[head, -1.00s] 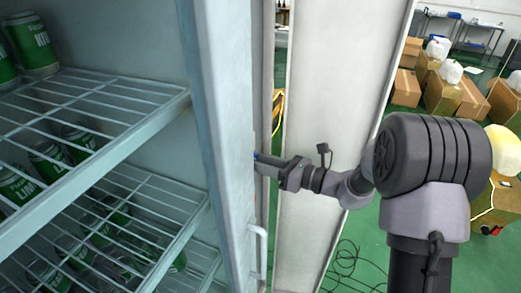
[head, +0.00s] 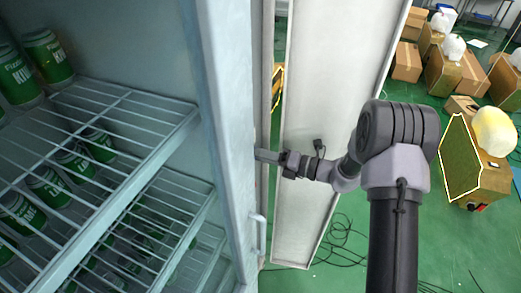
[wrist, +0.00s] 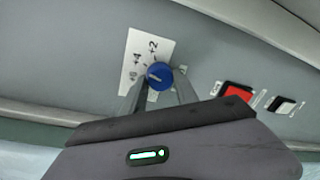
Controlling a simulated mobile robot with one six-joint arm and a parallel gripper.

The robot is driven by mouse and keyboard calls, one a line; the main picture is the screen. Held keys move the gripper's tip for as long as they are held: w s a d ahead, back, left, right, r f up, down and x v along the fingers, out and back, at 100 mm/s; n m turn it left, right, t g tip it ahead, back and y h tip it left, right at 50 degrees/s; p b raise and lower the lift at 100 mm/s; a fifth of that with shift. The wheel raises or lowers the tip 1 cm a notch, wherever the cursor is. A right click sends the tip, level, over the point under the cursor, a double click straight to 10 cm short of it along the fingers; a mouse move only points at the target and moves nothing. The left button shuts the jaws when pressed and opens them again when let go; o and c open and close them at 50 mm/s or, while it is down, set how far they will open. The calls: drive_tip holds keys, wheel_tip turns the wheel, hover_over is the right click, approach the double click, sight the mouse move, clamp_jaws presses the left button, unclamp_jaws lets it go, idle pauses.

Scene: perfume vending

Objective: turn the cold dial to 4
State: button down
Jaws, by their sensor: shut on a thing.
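The blue cold dial (wrist: 160,76) sits on a grey panel in the wrist view, over a white label (wrist: 138,62) marked +2, +4 and +6. A pale line on the dial's face slants toward the lower left; which number it marks is not clear. My gripper (wrist: 161,88) is shut on the dial, with one finger on each side of it. In the head view my gripper (head: 268,156) reaches left to the fridge's side wall (head: 238,130); the dial is hidden there.
A red switch (wrist: 236,93) and a black switch (wrist: 281,104) lie right of the dial. Green cans (head: 45,56) stand on wire shelves (head: 150,103). A white panel (head: 325,100) stands behind my arm. Boxes (head: 407,62) and cables (head: 340,237) are on the green floor.

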drive_tip(key=shift+m+p, duration=0.35)
drive_tip(key=shift+m, duration=0.15)
drive_tip(key=c, duration=0.9)
unclamp_jaws()
drive_tip(key=v, duration=1.7)
drive_tip(key=shift+d+b, duration=0.2)
drive_tip(key=shift+b, duration=0.2)
